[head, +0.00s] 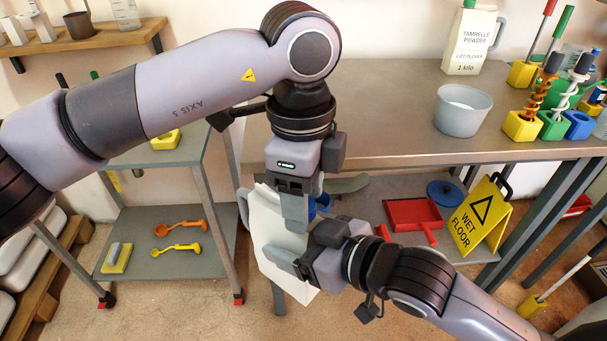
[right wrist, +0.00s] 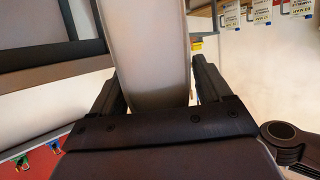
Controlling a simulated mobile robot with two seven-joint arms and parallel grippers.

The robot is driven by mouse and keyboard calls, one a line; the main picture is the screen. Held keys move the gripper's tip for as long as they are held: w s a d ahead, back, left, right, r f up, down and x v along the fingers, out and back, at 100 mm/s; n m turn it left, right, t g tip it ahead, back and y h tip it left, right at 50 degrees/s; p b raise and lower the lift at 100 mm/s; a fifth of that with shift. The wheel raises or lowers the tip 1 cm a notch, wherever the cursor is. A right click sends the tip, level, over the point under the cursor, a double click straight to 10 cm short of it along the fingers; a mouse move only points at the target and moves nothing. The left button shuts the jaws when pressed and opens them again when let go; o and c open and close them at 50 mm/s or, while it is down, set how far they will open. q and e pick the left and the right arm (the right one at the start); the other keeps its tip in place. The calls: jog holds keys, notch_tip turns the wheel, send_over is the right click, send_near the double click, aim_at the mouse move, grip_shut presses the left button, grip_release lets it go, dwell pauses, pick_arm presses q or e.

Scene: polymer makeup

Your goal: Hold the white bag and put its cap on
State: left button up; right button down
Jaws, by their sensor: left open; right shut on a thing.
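The white bag (head: 265,222) hangs in front of the table, tilted. My right gripper (head: 288,262) is shut on it from the right. In the right wrist view, a pale curved part of the bag (right wrist: 150,50) runs between the two fingers. My left gripper (head: 295,218) is open, pointing down over the upper part of the bag, and hides some of it. A blue piece (head: 320,204), perhaps the cap, shows beside the left fingers. I cannot tell whether it touches the bag or the fingers.
The grey table (head: 385,120) holds a grey bucket (head: 463,110), a labelled powder bag (head: 470,40) with a green cap, and coloured tool holders (head: 553,125). Below are a red dustpan (head: 413,213) and a yellow wet-floor sign (head: 481,218). A lower shelf (head: 190,262) stands left.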

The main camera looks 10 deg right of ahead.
pick_arm(q)
jog(key=shift+f, duration=0.1)
grip_shut()
jog(key=m, duration=1)
jog(key=shift+d, duration=0.1)
jog(key=shift+o, duration=0.3)
grip_release()
